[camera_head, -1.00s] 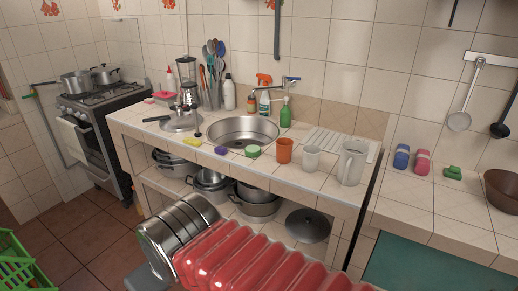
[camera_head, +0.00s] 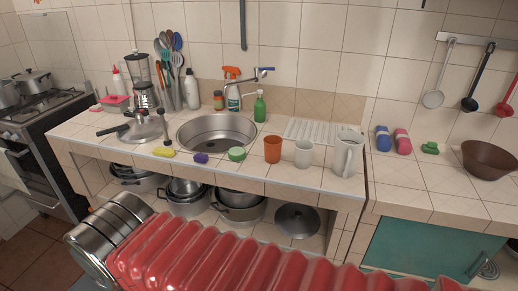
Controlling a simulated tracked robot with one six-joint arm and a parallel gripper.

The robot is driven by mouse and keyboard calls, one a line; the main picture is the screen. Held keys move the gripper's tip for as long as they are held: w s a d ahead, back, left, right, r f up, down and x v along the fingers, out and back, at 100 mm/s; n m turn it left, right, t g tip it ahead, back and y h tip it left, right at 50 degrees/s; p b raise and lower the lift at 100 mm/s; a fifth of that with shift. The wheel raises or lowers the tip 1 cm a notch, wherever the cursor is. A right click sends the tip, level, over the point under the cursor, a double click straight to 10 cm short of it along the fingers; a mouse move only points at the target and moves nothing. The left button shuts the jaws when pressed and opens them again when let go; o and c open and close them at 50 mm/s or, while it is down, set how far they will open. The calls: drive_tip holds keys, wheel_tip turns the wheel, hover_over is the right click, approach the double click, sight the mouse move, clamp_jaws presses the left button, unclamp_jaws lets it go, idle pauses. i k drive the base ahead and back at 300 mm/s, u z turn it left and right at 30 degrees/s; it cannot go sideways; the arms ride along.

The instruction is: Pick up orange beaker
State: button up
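The orange beaker (camera_head: 272,150) stands upright near the front edge of the tiled counter (camera_head: 230,175), in front of the sink and to its right. It is unobstructed in the head view. A white cup (camera_head: 303,154) stands close to its right, and a larger white jug (camera_head: 347,155) stands beyond that. A green round sponge-like item (camera_head: 236,154) lies to its left. My arm's red ribbed cover and silver section fill the bottom of the view. The fingers of my gripper are not in view.
The sink (camera_head: 216,132) lies behind and left of the beaker. A green spray bottle (camera_head: 259,107) and a white drainboard (camera_head: 318,131) stand behind. Pots (camera_head: 240,205) fill the shelf below. A lower counter (camera_head: 400,198) to the right holds a brown bowl (camera_head: 490,158).

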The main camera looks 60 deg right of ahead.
sight(273, 150)
drive_tip(key=z, duration=0.5)
drive_tip(key=i, duration=1.15)
drive_tip(key=z, duration=0.55)
